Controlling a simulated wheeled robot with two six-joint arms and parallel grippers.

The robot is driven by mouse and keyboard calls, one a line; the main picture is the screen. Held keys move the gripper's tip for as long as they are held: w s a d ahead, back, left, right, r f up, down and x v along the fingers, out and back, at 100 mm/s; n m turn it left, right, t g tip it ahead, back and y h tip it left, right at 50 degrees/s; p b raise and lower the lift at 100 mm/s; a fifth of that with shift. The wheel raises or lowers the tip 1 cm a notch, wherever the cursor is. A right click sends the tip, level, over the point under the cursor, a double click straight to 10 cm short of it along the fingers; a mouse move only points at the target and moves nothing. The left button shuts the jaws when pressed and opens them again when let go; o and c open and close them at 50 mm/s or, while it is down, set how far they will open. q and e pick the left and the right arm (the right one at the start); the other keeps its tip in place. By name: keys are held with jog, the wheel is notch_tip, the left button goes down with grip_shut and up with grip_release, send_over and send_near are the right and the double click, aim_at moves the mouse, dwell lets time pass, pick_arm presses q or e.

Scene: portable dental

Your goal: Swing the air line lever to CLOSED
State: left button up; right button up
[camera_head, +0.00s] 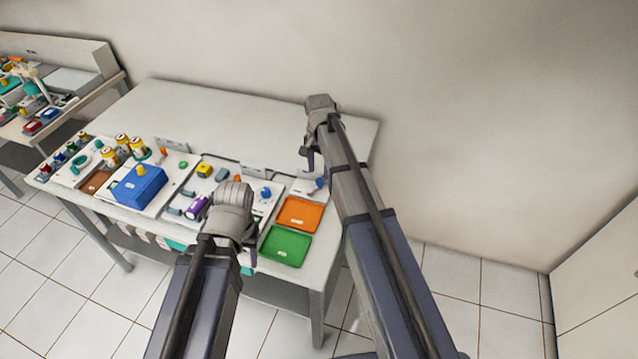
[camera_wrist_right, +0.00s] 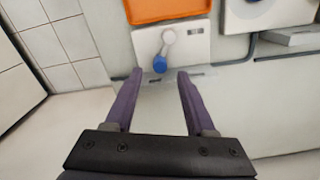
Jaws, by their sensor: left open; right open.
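The air line lever has a blue knob (camera_wrist_right: 160,64) on a pale arm (camera_wrist_right: 165,50) that turns on a round pivot (camera_wrist_right: 168,36) on a light plate (camera_wrist_right: 198,42). In the right wrist view the knob points toward me. The blue knob also shows in the head view (camera_head: 319,184). My right gripper (camera_wrist_right: 160,74) is open and empty, its purple fingers apart, with the knob in line with the gap just past the tips. Contact cannot be told. My left gripper (camera_head: 232,208) is over the table front; its fingers are mostly hidden.
An orange tray (camera_head: 298,213) and a green tray (camera_head: 286,246) lie near the lever plate. A panel with a blue dial (camera_head: 266,193) is to its left. A blue box (camera_head: 139,187) and several small items stand further left. The back of the table (camera_head: 220,110) is clear.

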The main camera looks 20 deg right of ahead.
aim_at(319, 180)
notch_tip(319, 180, down, 4)
jog(key=b, duration=0.3)
jog(key=shift+f, duration=0.25)
grip_shut()
dwell(0.3)
